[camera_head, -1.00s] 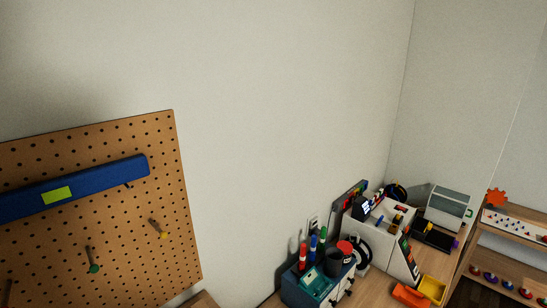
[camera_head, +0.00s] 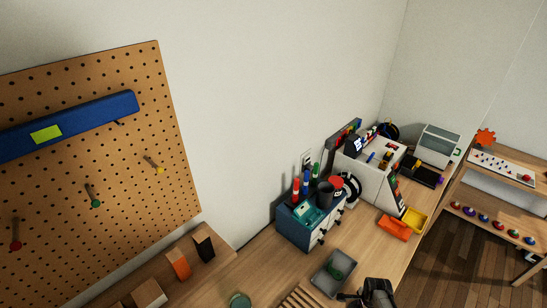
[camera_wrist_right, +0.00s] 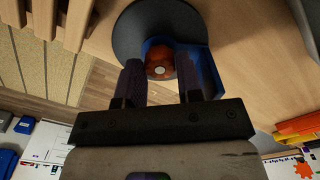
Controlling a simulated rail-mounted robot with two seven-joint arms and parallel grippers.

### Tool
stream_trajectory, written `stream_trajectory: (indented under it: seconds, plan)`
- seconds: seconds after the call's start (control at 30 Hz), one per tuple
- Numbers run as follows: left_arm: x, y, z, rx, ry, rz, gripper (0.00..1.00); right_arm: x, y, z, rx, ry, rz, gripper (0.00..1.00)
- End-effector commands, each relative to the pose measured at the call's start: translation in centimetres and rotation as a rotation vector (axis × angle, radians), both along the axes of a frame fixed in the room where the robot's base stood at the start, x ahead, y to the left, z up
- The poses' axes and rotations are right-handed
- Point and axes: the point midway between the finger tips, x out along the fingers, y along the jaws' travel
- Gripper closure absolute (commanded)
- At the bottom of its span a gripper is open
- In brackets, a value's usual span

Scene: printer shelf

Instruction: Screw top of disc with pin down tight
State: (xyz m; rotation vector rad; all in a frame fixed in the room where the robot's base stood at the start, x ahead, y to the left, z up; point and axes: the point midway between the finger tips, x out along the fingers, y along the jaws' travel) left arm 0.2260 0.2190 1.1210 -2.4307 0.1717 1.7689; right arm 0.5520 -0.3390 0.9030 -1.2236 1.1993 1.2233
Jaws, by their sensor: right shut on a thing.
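In the right wrist view, an orange-red round top (camera_wrist_right: 160,62) with a pale centre dot sits between the fingertips of my right gripper (camera_wrist_right: 160,75). A blue part (camera_wrist_right: 207,62) curves around it and shows beside the right finger. A wide dark grey disc (camera_wrist_right: 135,28) lies behind them over the wooden surface. The fingers are closed on the orange-red top; whether it is seated tight cannot be told. In the head view my right gripper (camera_head: 372,294) shows dark at the bottom edge, and what it holds is hidden. My left gripper is not in view.
A grey tray (camera_head: 318,279) with a green round piece is left of my right gripper. A blue drawer box (camera_head: 293,232) with pens stands behind. Orange (camera_head: 394,229) and yellow (camera_head: 414,219) bins are to the right. A pegboard (camera_head: 120,200) hangs at left.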

Motion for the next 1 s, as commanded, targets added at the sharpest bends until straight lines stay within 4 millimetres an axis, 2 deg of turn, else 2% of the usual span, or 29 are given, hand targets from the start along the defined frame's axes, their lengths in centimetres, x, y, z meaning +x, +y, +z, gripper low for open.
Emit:
stream_trajectory:
  seconds: [0.2, 0.53, 0.57, 0.63, 0.87, 1.0]
  plan:
    - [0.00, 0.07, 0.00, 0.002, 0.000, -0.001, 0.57, 0.00, -0.01, -0.01, 0.000, 0.000, -0.185, 0.80]
    - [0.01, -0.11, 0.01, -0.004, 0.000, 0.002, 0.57, -0.01, -0.01, -0.01, 0.000, 0.000, -0.214, 0.80]
    - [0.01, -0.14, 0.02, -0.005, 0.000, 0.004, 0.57, -0.01, -0.01, -0.01, 0.000, 0.000, -0.214, 0.64]
    - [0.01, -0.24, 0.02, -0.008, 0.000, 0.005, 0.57, -0.01, -0.01, -0.01, 0.000, 0.000, -0.214, 0.57]
    - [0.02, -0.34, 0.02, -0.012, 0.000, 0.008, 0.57, -0.01, -0.01, -0.01, 0.000, 0.000, -0.207, 0.57]
    - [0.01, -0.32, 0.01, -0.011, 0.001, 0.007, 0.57, -0.01, -0.03, -0.02, -0.001, 0.001, -0.101, 0.57]
